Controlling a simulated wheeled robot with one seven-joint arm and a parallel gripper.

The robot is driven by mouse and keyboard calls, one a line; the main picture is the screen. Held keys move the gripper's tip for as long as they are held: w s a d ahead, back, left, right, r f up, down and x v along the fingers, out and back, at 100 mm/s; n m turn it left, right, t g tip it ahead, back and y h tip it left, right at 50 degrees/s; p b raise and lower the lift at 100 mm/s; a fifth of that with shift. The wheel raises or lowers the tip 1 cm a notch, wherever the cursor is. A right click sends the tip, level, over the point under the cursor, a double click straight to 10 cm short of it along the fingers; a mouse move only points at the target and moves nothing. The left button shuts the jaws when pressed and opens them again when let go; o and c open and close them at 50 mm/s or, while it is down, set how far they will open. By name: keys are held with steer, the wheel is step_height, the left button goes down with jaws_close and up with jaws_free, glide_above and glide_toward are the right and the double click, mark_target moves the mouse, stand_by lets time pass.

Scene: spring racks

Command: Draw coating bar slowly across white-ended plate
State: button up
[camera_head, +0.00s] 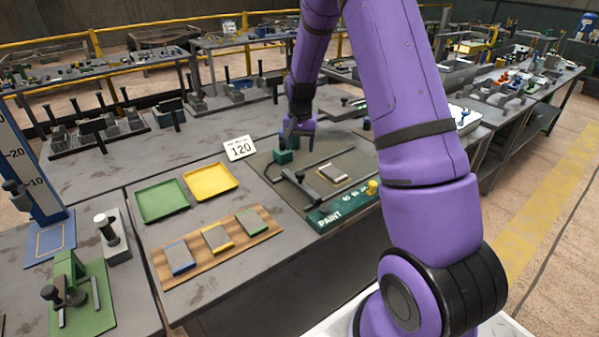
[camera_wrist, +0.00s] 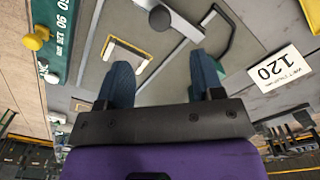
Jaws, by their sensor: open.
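The white-ended plate (camera_head: 334,173) lies flat on the grey mat of the PAINT station, and it also shows in the wrist view (camera_wrist: 127,57) with a grey middle and pale ends. The coating bar (camera_head: 309,191) looks like a dark grey bar with a round black knob, lying left of the plate, apart from it. It shows in the wrist view (camera_wrist: 183,25), beyond my fingers. My gripper (camera_head: 295,138) is above the back of the mat, beside a dark green block (camera_head: 283,156). In the wrist view my blue fingers (camera_wrist: 162,70) are spread, with nothing seen held between them.
Green (camera_head: 162,199) and yellow (camera_head: 210,181) trays and a wooden board (camera_head: 197,268) with three coloured plates lie further left. A yellow knob (camera_head: 372,187) stands at the mat's front right. Racks stand behind.

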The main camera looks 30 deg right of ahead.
mark_target(300, 172)
steer(key=shift+f, duration=5.35)
jaws_close()
